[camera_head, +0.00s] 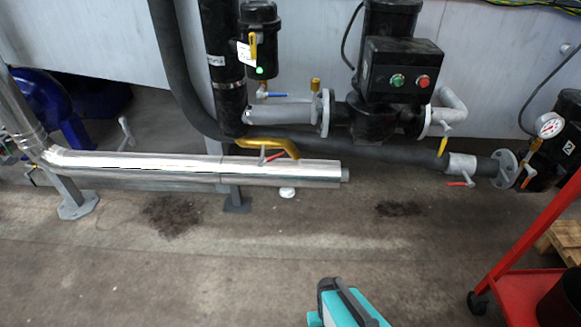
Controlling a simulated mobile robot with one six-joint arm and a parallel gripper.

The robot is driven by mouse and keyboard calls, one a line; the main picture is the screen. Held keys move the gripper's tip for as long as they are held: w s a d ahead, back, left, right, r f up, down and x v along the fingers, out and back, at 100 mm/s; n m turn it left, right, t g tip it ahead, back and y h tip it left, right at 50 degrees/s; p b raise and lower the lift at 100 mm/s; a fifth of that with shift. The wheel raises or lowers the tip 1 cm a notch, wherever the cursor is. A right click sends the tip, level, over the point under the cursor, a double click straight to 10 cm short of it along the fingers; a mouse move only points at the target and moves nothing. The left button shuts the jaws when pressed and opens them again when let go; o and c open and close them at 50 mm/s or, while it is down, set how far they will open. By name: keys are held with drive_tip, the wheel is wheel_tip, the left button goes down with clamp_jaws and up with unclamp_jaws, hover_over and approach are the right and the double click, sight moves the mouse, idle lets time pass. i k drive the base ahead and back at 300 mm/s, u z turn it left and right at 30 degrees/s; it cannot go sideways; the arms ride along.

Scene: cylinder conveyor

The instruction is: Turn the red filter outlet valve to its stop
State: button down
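Several small valve levers show on the pipework. One red lever (272,157) sits by the yellow bent pipe (285,144), just above the shiny metal-clad pipe (190,169). Another red lever (457,184) sits under the grey pipe at the right, and a small orange-red one (527,181) is near the pressure gauge (549,125). I cannot tell which is the filter outlet valve, nor how far any is turned. A black canister (261,45) with a tag and a green light hangs at the upper middle. My gripper is not in view.
A pump with a black control box (400,70) stands at the back. A red cart (530,240) on casters is at the right. A teal and black object (345,303) is at the bottom edge. The floor (220,270) in front of the pipes is mostly clear.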

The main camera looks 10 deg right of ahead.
sight(272, 158)
drive_tip(key=z, duration=0.4)
drive_tip(key=i, duration=0.3)
drive_tip(key=z, duration=1.35)
drive_tip(key=k, duration=0.1)
drive_tip(key=u, duration=3.45)
drive_tip(key=i, duration=0.4)
drive_tip(key=z, duration=0.1)
